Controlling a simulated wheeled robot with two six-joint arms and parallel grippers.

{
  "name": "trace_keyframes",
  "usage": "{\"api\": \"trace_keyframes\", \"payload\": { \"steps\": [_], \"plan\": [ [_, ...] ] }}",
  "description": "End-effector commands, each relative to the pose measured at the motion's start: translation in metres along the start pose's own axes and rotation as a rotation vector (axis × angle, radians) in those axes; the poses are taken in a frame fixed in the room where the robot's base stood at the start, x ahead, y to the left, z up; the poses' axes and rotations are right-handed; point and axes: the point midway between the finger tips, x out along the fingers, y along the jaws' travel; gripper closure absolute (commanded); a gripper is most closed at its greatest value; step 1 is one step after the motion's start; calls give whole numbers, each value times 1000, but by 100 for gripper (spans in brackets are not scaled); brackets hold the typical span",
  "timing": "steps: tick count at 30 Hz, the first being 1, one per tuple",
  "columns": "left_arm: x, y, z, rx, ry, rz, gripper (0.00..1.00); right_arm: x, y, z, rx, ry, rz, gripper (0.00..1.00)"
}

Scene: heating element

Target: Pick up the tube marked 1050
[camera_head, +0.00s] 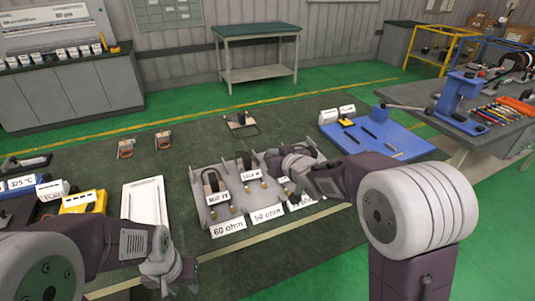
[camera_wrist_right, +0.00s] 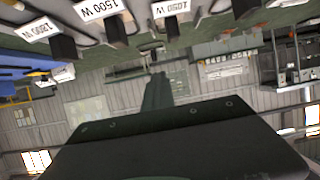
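In the right wrist view, which is upside down, a dark tube (camera_wrist_right: 172,27) with a white label reading 1050 W is at the top centre. My left gripper (camera_head: 176,282) is low at the front left, away from the rack.
A white tray (camera_head: 130,190) lies left of the rack, near a yellow device (camera_head: 97,202). A blue mat (camera_head: 403,147) with tools is behind right. A grey workbench (camera_head: 425,93) stands further right.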

Motion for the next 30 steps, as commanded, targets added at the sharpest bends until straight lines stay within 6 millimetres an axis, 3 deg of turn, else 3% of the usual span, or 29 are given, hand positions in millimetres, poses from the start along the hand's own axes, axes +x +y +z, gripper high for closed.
{"api": "trace_keyframes", "payload": {
  "steps": [6,8,15,25,30],
  "plan": [
    [0,0,0,0,0,0,64,0,0,1,-1,-2,0,100],
    [0,0,0,0,0,0,64,0,0,1,-1,-1,0,85],
    [0,0,0,0,0,0,64,0,0,0,-1,0,0,20],
    [0,0,0,0,0,0,64,-2,0,0,-1,0,0,20],
    [-6,0,0,0,0,0,64,-34,1,-3,-1,3,2,20]
  ]
}}
